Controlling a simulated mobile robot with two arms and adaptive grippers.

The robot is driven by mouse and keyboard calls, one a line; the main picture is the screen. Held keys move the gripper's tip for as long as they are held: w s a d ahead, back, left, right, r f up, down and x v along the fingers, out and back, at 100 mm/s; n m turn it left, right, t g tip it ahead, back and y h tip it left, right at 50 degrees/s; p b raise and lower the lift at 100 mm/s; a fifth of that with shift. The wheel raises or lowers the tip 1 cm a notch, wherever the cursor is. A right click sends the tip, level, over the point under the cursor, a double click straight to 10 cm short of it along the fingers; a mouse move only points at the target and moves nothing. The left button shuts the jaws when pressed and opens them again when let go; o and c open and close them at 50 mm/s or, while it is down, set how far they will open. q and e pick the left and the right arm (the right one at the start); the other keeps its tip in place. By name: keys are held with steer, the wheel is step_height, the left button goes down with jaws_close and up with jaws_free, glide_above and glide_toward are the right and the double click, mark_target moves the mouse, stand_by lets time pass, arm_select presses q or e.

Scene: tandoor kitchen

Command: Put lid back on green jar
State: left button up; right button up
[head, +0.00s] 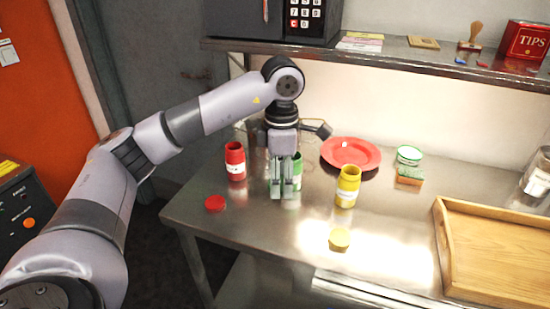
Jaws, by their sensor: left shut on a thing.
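The green jar (298,171) stands on the steel counter, mostly hidden behind my left gripper (284,194). That gripper points straight down with its fingertips low, near the counter, in front of the jar. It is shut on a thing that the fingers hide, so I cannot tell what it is. I cannot make out a green lid anywhere. My right gripper is not in view.
A red jar (235,160) and red lid (215,203) are left; a yellow jar (348,186) and yellow lid (340,239) are right. A red plate (351,152) lies behind. A wooden tray (450,245) is at right. A shelf (400,54) overhangs the back.

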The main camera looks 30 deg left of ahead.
arm_select(q)
steer(key=s+d+f+m, duration=0.4)
steer(key=s+d+m, duration=0.1)
steer(key=m, duration=0.7)
steer(key=s+d+f+m, duration=0.5)
steer(key=s+m, duration=0.2)
steer(key=m, duration=0.6)
steer(key=shift+s+f, duration=0.3)
steer(key=shift+s, duration=0.1)
steer(key=shift+a, duration=0.1)
